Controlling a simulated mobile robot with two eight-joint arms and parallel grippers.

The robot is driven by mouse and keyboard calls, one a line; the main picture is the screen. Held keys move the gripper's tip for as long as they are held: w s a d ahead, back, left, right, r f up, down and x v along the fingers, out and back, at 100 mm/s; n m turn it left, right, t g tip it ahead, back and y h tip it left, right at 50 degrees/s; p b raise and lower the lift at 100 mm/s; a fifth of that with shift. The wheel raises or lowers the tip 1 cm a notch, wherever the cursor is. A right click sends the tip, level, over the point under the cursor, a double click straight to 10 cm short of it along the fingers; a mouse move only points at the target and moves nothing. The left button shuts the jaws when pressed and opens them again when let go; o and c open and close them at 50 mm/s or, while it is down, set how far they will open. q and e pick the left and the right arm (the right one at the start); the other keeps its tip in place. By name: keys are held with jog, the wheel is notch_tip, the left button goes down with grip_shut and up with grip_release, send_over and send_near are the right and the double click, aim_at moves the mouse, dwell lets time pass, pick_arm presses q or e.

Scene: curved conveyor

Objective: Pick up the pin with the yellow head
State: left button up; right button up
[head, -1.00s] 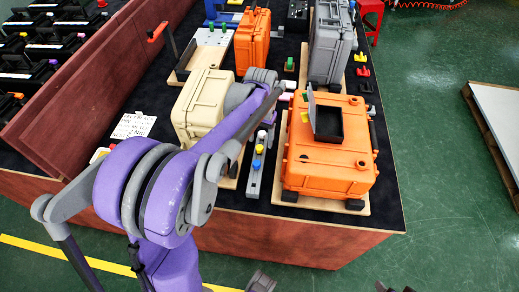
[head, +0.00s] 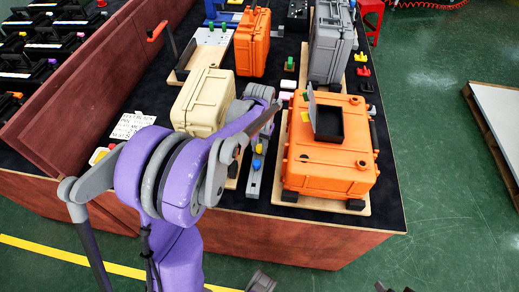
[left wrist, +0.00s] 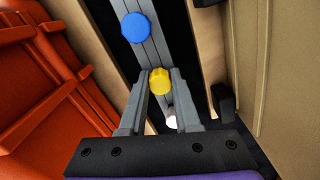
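The yellow-headed pin (head: 258,148) stands on a narrow grey rail (head: 253,185) between the beige case and the front orange case. In the left wrist view the yellow head (left wrist: 160,81) lies between the tips of my left gripper (left wrist: 161,76). The fingers are apart, one on each side of the head; contact is not clear. A blue-headed pin (left wrist: 136,27) is on the same rail, just beyond; it also shows in the head view (head: 256,164). A white-headed pin (left wrist: 171,119) shows partly behind the right finger. My right gripper cannot be made out.
The front orange case (head: 325,165) stands close to the right of the rail, with an open black box on top. The beige case (head: 203,101) is close to the left. Another orange case (head: 252,43) and a grey case (head: 328,45) stand farther back.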

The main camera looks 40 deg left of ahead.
aim_at(259, 147)
pick_arm(q)
grip_shut()
notch_tip(259, 147, up, 10)
jog(key=shift+f+p, duration=0.1)
jog(key=shift+p, duration=0.5)
notch_tip(259, 147, up, 4)
jog(key=shift+f+p, duration=0.15)
jog(key=shift+p, duration=1.05)
jog(key=shift+s+d+f, duration=0.1)
